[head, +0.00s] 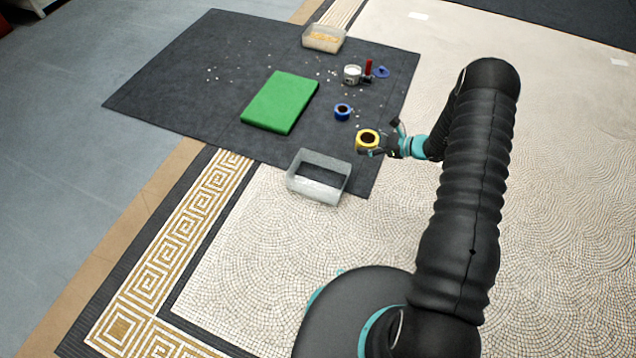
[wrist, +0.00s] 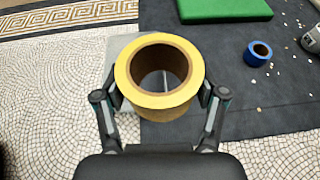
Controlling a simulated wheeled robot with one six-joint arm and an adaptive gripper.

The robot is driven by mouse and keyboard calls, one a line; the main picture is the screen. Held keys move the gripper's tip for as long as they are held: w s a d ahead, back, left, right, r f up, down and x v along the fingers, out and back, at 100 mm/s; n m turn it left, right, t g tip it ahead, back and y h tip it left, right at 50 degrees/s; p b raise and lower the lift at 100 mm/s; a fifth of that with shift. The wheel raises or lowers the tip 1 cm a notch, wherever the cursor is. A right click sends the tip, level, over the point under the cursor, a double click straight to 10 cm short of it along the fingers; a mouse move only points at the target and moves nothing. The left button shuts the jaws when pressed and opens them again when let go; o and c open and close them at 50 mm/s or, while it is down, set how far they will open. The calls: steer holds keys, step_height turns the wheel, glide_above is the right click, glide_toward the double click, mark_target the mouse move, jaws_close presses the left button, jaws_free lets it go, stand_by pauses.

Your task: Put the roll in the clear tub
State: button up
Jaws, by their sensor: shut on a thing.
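My gripper (wrist: 160,108) is shut on a yellow roll of tape (wrist: 126,88) with a brown core, one finger on each side of it. In the head view my gripper (head: 378,147) holds the yellow roll (head: 358,146) at the right edge of the dark mat, to the right of the clear tub. The clear tub (head: 301,187) is open and looks empty, at the near edge of the mat. In the wrist view the roll hides most of the tub (wrist: 122,47). A smaller blue roll (head: 343,112) lies on the mat, also in the wrist view (wrist: 257,54).
A green pad (head: 281,101) lies on the dark mat (head: 180,75). A second clear tub (head: 308,43) with yellowish bits stands at the far edge. A white pot (head: 352,75), a red-handled tool (head: 368,68) and small scattered chips are on the mat.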

step_height(320, 180, down, 4)
steer(key=w+a+g, duration=0.1)
steer(key=a, duration=0.1)
glide_above(327, 185)
step_height(327, 185, down, 8)
steer(key=r, duration=0.1)
steer(key=shift+n, duration=0.4)
steer(key=shift+a+f, duration=0.1)
steer(key=shift+f, duration=2.15)
steer(key=shift+f+b, duration=0.6)
steer(key=shift+b, duration=0.1)
steer(key=o, duration=1.2)
steer(key=shift+c, duration=0.2)
